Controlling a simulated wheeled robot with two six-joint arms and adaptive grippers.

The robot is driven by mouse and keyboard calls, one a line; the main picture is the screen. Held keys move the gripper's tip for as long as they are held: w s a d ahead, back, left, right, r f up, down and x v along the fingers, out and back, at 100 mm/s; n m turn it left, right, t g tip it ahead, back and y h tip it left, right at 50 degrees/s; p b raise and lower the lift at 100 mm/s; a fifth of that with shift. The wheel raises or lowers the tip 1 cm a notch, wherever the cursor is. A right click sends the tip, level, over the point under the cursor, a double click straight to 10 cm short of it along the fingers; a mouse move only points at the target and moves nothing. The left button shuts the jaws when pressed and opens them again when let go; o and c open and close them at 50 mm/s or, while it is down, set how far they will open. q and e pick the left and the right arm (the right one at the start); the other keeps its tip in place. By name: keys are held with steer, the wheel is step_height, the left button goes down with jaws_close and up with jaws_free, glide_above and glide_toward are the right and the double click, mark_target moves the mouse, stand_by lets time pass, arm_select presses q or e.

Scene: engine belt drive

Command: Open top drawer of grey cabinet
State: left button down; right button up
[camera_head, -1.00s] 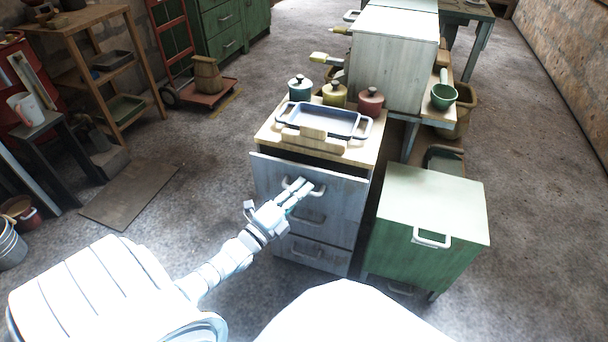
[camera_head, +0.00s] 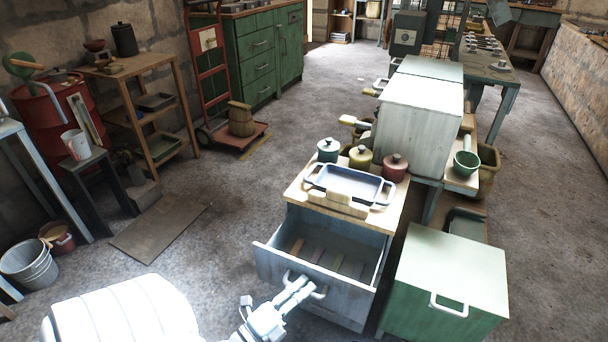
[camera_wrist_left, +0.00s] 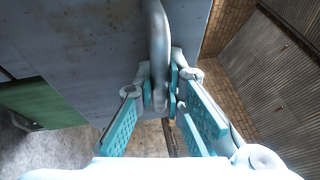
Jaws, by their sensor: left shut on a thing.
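The grey cabinet (camera_head: 343,312) stands in the lower middle of the head view. Its top drawer (camera_head: 330,262) is pulled well out, and its slatted inside shows with nothing seen lying in it. My left gripper (camera_head: 306,284) is at the drawer's front, shut on the curved handle (camera_head: 318,293). In the left wrist view the handle (camera_wrist_left: 158,55) passes between the teal-padded fingers of the gripper (camera_wrist_left: 163,92). The lower drawers are mostly hidden behind the open one. My right gripper is not in view.
A blue baking dish (camera_head: 350,183) and several lidded pots (camera_head: 361,157) stand on the cabinet's wooden top. A green cabinet (camera_head: 447,285) with a white handle is close on the right. Open floor (camera_head: 225,250) lies to the left.

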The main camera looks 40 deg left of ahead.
arm_select(q)
steer(key=c, duration=1.9)
jaws_free()
steer(key=s, duration=0.4)
steer(key=s+f, duration=0.1)
steer(key=s, duration=0.3)
steer(key=s+f, duration=0.1)
steer(key=s, duration=0.3)
steer(key=shift+a+f, duration=0.1)
steer(key=shift+a, duration=0.3)
steer(key=shift+w, duration=0.1)
